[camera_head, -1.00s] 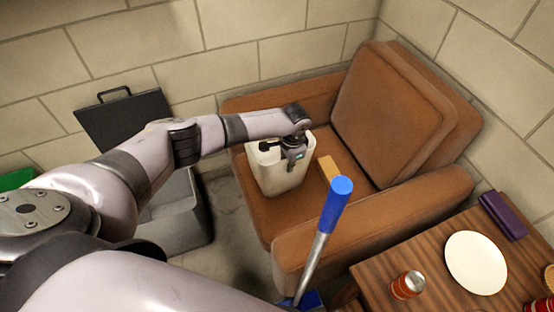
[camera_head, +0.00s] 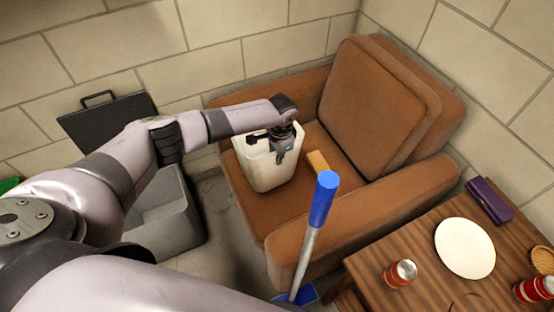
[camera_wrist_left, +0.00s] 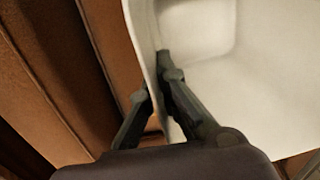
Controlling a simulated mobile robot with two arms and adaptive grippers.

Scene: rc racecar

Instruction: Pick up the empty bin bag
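The empty bin bag (camera_head: 268,170) looks like a white, open-topped, bin-shaped container. It stands upright on the seat of the brown armchair (camera_head: 237,190). My left gripper (camera_head: 280,155) is at its near top rim in the head view. In the left wrist view, the gripper's fingers (camera_wrist_left: 155,82) straddle the thin white wall (camera_wrist_left: 146,40), one outside and one inside, with their tips close against it. The gripper looks shut on this rim. The inside that shows is bare and white. My right gripper is not in view.
A tan block (camera_head: 317,161) lies on the seat beside the bag. A blue-handled pole (camera_head: 323,195) stands in front of the armchair. A wooden table (camera_head: 425,265) with a plate (camera_head: 464,248) and cans is at right. A grey open bin (camera_head: 175,225) stands left.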

